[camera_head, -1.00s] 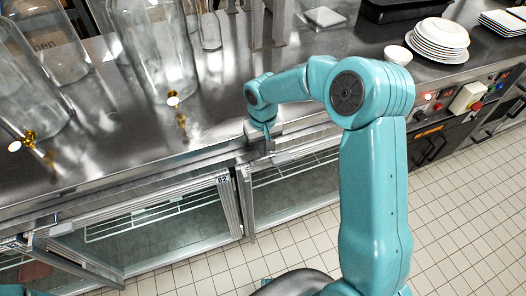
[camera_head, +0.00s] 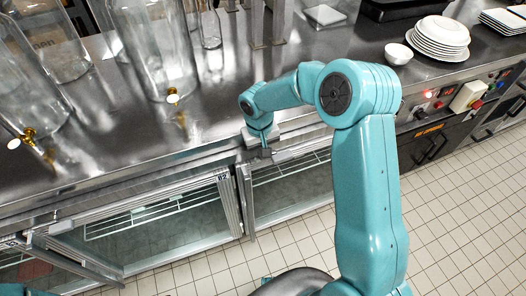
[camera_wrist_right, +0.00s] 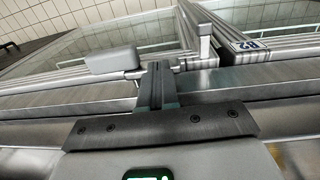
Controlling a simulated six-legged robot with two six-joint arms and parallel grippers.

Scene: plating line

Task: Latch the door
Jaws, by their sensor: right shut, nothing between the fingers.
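My right gripper (camera_head: 266,150) is at the front edge of the counter, above the upper rail of the glass-fronted cabinets. In the right wrist view its fingers (camera_wrist_right: 157,72) are shut together and empty. A grey latch handle (camera_wrist_right: 115,60) on a thin bar lies just left of the fingertips; whether they touch is unclear. The bar runs behind the fingertips toward a small upright metal post (camera_wrist_right: 205,42) on the right. In the head view the handle (camera_head: 284,156) shows beside the gripper. The glass door (camera_head: 290,187) is below it. My left gripper is not in view.
A door frame labelled B2 (camera_head: 222,178) stands left of the gripper. Glass dispensers (camera_head: 155,50) with brass taps stand on the counter. A plate stack (camera_head: 440,38), a bowl (camera_head: 398,54) and a control panel (camera_head: 465,97) are to the right. The tiled floor is clear.

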